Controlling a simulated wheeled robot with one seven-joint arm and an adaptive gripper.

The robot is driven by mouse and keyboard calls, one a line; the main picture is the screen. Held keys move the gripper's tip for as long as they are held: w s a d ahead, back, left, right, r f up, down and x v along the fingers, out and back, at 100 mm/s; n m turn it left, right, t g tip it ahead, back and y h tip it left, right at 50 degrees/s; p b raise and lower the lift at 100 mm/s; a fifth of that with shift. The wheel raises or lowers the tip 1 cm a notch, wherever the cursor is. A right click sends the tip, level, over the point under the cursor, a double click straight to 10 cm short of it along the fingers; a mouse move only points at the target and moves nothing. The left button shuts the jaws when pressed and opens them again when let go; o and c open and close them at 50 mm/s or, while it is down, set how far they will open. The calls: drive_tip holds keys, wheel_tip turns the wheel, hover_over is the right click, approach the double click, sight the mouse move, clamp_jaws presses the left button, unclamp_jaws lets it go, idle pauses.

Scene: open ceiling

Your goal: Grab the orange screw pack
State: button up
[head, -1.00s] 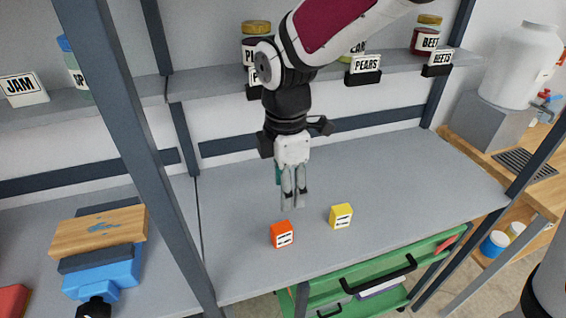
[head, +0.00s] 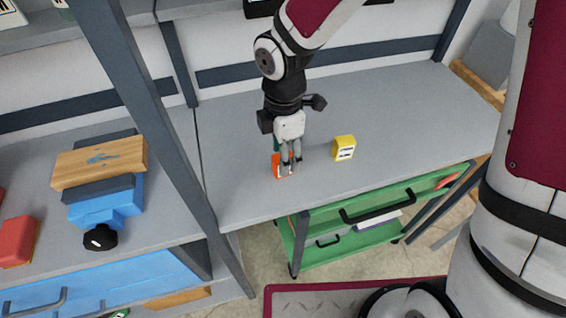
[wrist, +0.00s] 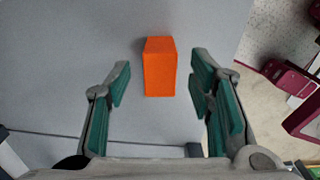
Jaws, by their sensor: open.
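The orange screw pack (head: 277,168) stands on the grey shelf surface, partly hidden behind my gripper in the head view. In the wrist view the orange pack (wrist: 160,66) lies between the lines of the two open fingers, a little beyond their tips. My gripper (head: 287,168) points down at the pack, and its teal-padded fingers (wrist: 160,88) are spread wider than the pack, with a gap on each side. Nothing is held.
A yellow pack (head: 344,148) stands to the right of the orange one. A dark upright post (head: 150,130) rises to the left. A green drawer cart (head: 340,240) is below the shelf's front edge. The shelf (head: 400,110) is clear behind.

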drive_tip(key=shift+f, duration=1.4)
clamp_jaws()
drive_tip(key=shift+r, duration=0.15)
